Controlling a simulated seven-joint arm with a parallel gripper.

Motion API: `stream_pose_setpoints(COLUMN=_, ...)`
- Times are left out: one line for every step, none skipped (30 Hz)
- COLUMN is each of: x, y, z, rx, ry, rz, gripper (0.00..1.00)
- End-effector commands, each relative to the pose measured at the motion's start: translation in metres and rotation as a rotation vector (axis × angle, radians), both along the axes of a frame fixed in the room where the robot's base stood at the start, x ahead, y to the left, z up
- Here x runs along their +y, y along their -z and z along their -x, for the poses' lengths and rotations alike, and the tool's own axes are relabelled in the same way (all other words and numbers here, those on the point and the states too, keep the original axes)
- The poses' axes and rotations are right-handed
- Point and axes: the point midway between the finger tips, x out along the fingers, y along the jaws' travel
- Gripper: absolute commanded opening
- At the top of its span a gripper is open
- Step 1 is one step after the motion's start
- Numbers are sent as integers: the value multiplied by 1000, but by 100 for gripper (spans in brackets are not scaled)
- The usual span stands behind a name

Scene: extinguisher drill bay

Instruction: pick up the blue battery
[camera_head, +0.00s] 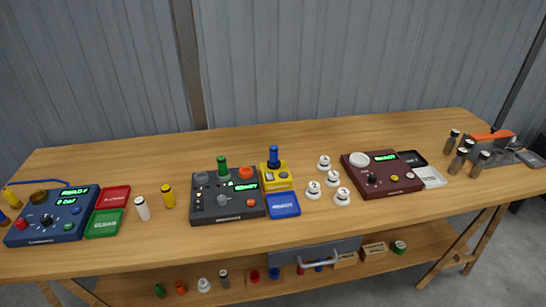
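A blue battery-like cylinder (273,156) stands upright at the middle of the wooden table, in or just behind a small yellow device (275,177). I cannot tell which. Another blue cylindrical thing (3,218) is partly cut off at the left edge, beside a blue console. Small blue items also show on the lower shelf, one at the middle (274,273) and one farther right (318,267). My gripper is not in view.
A dark console (228,207) with a green cylinder (222,166) stands left of the yellow device, and a blue tray (283,205) lies in front. White knobbed pieces (314,190) stand to the right, before a maroon console (381,190). The table's back strip is clear.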

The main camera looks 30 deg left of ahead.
Motion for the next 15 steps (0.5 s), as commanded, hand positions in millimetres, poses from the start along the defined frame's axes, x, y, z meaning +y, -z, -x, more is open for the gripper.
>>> stream_pose_setpoints(x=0, y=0, z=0, rx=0, ry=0, rz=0, gripper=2)
stream_pose_setpoints(x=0, y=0, z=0, rx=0, ry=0, rz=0, gripper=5)
stream_pose_setpoints(x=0, y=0, z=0, rx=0, ry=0, rz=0, gripper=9)
stream_pose_setpoints(x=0, y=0, z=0, rx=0, ry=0, rz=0, gripper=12)
stream_pose_setpoints(x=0, y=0, z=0, rx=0, ry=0, rz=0, gripper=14)
stream_pose_setpoints(x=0, y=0, z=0, rx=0, ry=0, rz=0, gripper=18)
stream_pose_setpoints(x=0, y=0, z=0, rx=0, ry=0, rz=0, gripper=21)
stream_pose_setpoints(x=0, y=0, z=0, rx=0, ry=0, rz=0, gripper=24)
stream_pose_setpoints(x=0, y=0, z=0, rx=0, ry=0, rz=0, gripper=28)
stream_pose_setpoints(x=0, y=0, z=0, rx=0, ry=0, rz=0, gripper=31)
stream_pose_setpoints(x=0, y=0, z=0, rx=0, ry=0, rz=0, gripper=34)
stream_pose_setpoints(x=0, y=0, z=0, rx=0, ry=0, rz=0, gripper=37)
stream_pose_setpoints(x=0, y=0, z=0, rx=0, ry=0, rz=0, gripper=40)
stream_pose_setpoints(x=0, y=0, z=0, rx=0, ry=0, rz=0, gripper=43)
stream_pose_setpoints(x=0, y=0, z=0, rx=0, ry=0, rz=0, gripper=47)
